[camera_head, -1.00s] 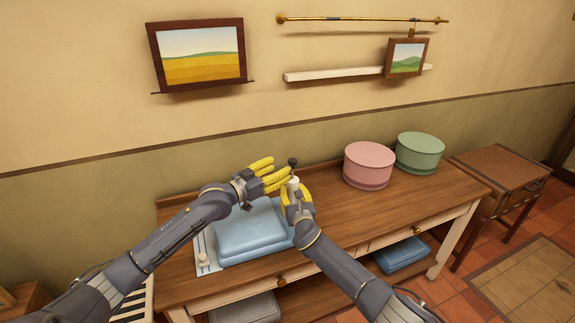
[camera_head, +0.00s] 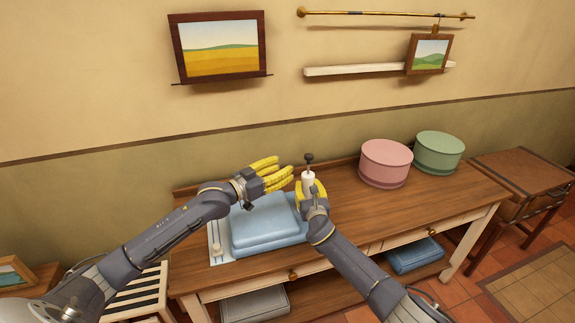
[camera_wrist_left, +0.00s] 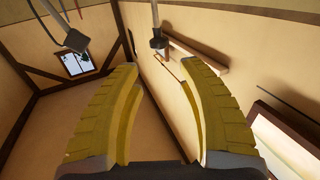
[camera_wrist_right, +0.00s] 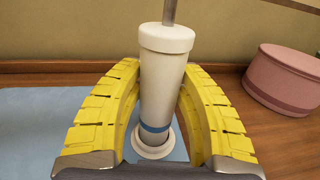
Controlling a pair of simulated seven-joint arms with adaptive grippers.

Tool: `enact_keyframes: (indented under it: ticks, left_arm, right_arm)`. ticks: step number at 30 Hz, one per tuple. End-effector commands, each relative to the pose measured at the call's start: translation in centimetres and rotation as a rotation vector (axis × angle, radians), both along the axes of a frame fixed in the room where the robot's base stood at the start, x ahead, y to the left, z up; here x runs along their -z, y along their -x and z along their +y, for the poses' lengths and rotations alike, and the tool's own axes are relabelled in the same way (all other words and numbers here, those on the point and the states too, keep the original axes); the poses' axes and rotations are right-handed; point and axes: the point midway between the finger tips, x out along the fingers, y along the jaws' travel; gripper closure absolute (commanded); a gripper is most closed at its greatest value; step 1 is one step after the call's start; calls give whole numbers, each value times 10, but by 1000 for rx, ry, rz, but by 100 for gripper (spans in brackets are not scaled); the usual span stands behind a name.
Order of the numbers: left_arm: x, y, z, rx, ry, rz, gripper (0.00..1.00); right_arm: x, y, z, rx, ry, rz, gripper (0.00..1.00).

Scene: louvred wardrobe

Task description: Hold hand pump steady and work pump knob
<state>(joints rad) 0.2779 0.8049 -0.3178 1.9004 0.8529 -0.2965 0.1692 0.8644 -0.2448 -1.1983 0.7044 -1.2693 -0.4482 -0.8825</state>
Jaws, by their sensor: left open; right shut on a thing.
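The hand pump (camera_head: 308,183) has a white body with a blue band near its base, and it stands nearly upright above the table. A grey rod rises from its top to the dark pump knob (camera_head: 309,158). The knob also shows in the left wrist view (camera_wrist_left: 158,41), beyond the fingertips. My right gripper (camera_wrist_right: 160,85) is shut around the pump body, one yellow finger on each side. My left gripper (camera_head: 286,174) is open and empty, just left of the pump and apart from the knob.
A folded blue stack (camera_head: 262,222) lies on the wooden table (camera_head: 345,225) under my left gripper. A pink round box (camera_head: 386,164) and a green one (camera_head: 439,152) stand to the right. The table between the pump and the boxes is clear.

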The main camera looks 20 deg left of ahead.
Motion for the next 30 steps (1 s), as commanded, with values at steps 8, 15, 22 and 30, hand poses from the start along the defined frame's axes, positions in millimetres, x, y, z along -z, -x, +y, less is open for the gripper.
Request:
enact_keyframes:
  ticks: [8,15,22,30]
  left_arm:
    - [-76,-24,-2,6,-9,-115,94]
    - [-154,-53,-7,24,-5,-176,100]
    - [-201,-79,-10,45,-33,-122,100]
    - [-232,-99,-11,87,-115,38,100]
  right_arm:
    - [0,0,0,0,0,0,95]
    - [0,0,0,0,0,0,95]
    - [0,0,0,0,0,0,95]
    - [0,0,0,0,0,0,95]
